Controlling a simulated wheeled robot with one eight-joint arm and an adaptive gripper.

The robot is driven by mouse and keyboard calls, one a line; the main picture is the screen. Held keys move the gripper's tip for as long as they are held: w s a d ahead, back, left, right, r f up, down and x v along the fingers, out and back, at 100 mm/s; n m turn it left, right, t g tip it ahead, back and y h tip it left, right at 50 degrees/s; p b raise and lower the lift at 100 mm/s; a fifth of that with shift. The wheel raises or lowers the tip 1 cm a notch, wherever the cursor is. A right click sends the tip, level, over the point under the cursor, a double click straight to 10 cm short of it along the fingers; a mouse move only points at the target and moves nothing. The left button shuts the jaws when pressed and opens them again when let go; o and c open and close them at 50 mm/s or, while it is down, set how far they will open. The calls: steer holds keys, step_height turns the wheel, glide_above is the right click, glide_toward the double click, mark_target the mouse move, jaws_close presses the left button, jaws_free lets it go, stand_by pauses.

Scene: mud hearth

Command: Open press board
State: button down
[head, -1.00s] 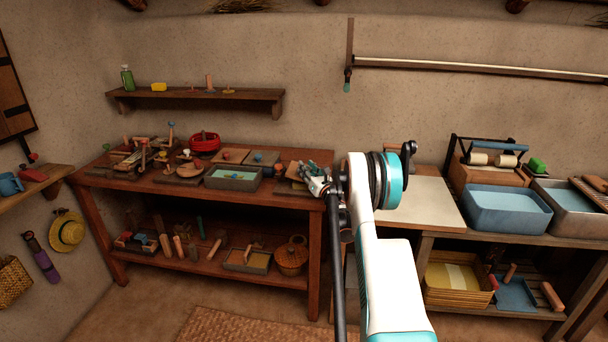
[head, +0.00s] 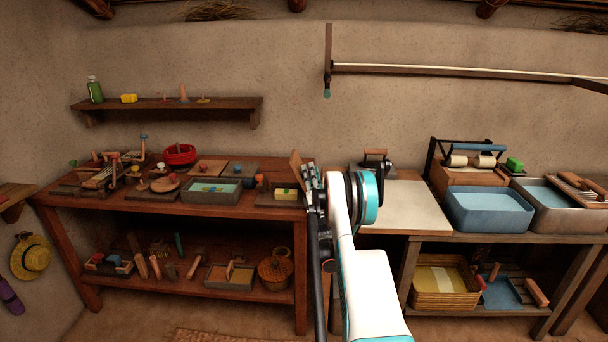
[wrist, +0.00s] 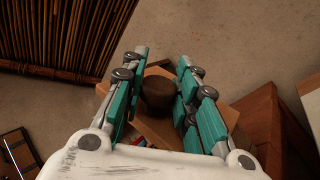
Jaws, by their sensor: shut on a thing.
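The press board's wooden lid (head: 296,166) stands tilted up at the right end of the long brown table. Its dark base (head: 268,201) lies flat on the table, with a yellow-green block (head: 285,192) showing on it. My gripper (head: 312,190) is at the lid's right side, partly hidden by my arm. In the wrist view, my gripper (wrist: 160,82) is shut on a dark brown round knob (wrist: 158,93). The knob stands on the tan lid (wrist: 150,128), which is seen tilted between and below the fingers. The hinge is hidden.
A grey tray of water (head: 212,191) and a small brown-topped peg (head: 261,182) are left of the press board. A pale-topped table (head: 405,205) with a blue basin (head: 488,209) stands at right. A wall shelf (head: 170,104) hangs above left.

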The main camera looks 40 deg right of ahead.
steer(key=shift+s+d+f+m+g+h, duration=0.1)
steer(key=shift+s+d+m+g+h, duration=0.15)
steer(key=shift+m+h, duration=0.4)
steer(key=shift+s+d+f+m+g+h, duration=0.1)
steer(key=shift+s+d+m+g+h, duration=0.2)
steer(key=shift+m, duration=0.5)
steer(key=shift+s+d+f+m+g+h, duration=0.1)
steer(key=shift+s+m+g+h, duration=0.15)
steer(key=shift+m+h, duration=0.45)
steer(key=c, duration=1.2)
jaws_free()
steer(key=v, duration=1.2)
